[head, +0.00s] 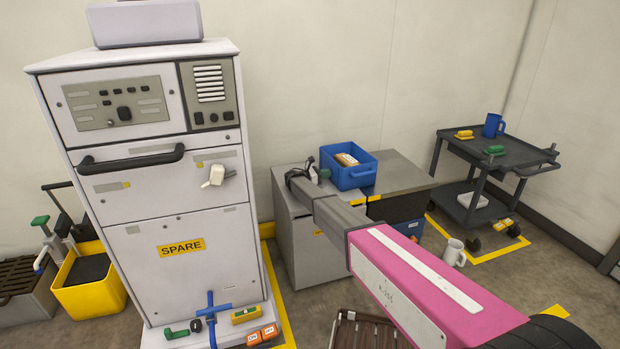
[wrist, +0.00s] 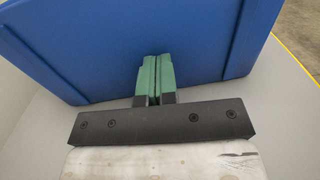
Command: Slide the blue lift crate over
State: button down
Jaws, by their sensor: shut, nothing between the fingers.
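The blue lift crate (head: 352,178) stands upright on a grey cabinet top in the head view, with a tan and white box inside it. In the wrist view the crate's blue wall (wrist: 120,45) fills the upper part of the picture. My gripper (wrist: 156,60) is shut, its two green fingertips together with nothing between them. The fingertips are up against the crate's wall, near its lower edge; I cannot tell whether they touch. In the head view my gripper (head: 318,175) is at the crate's left side, partly hidden by my arm.
The cabinet top (head: 400,175) is clear to the right of the crate. A white machine marked SPARE (head: 180,247) stands at left. A black cart (head: 510,156) is at right. A white mug (head: 453,253) and a brown slatted thing (head: 365,332) are on the floor.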

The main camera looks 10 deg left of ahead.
jog(key=x, duration=2.1)
jog(key=shift+w+d, duration=0.1)
jog(key=shift+d, duration=0.3)
